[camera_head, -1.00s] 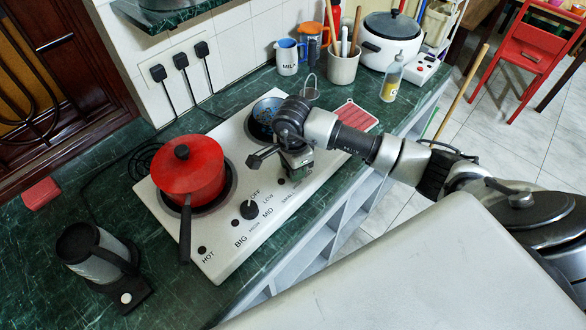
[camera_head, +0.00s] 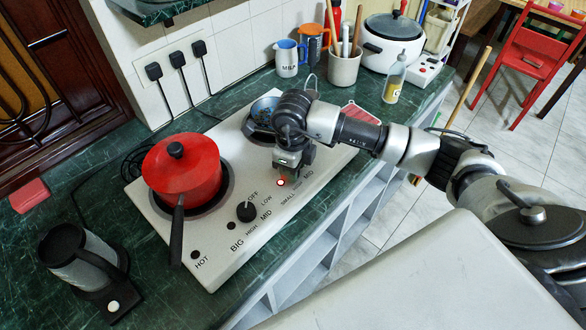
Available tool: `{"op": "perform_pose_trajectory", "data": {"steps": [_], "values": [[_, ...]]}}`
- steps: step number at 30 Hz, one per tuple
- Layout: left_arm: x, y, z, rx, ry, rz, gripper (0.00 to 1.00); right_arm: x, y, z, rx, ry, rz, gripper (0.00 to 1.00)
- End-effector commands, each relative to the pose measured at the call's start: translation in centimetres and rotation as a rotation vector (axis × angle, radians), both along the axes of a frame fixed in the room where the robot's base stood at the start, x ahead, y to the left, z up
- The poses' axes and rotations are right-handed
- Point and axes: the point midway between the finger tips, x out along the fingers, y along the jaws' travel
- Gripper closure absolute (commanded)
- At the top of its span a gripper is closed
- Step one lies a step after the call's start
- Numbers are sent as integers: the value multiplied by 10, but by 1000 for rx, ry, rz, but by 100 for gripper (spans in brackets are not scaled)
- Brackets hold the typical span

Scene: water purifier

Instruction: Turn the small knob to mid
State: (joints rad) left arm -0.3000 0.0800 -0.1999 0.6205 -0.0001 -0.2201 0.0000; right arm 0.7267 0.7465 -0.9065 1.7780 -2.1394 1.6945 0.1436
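A white two-burner stove (camera_head: 215,268) stands on the green counter. Its big knob (camera_head: 246,211) is black, with OFF, LOW, MID and HIGH printed around it. The small knob is hidden under my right gripper (camera_head: 290,172); only part of its printed labels, including SMALL and MID, shows. My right gripper points down over the stove's right front part. Its fingertips are too small and covered to tell whether they hold the knob. A small round light (camera_head: 281,183) by the gripper is red with a pale ring. My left gripper is not in view.
A red pot (camera_head: 182,168) sits on the left burner, its black handle reaching toward the front. A dark blue pan (camera_head: 263,108) is on the right burner behind my arm. A kettle (camera_head: 80,262) stands at front left. Mugs and a rice cooker (camera_head: 388,44) stand behind.

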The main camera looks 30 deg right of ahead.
Motion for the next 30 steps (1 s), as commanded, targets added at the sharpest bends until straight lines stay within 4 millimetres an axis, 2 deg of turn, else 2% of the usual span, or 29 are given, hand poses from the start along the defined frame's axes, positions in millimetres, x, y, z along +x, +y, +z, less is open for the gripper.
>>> {"op": "perform_pose_trajectory", "data": {"steps": [6,15,30], "values": [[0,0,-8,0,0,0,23,1,0,0,-1,-3,-192,88],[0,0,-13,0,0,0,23,1,0,1,1,-3,-387,88],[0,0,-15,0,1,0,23,1,0,2,1,-5,-488,88]]}}
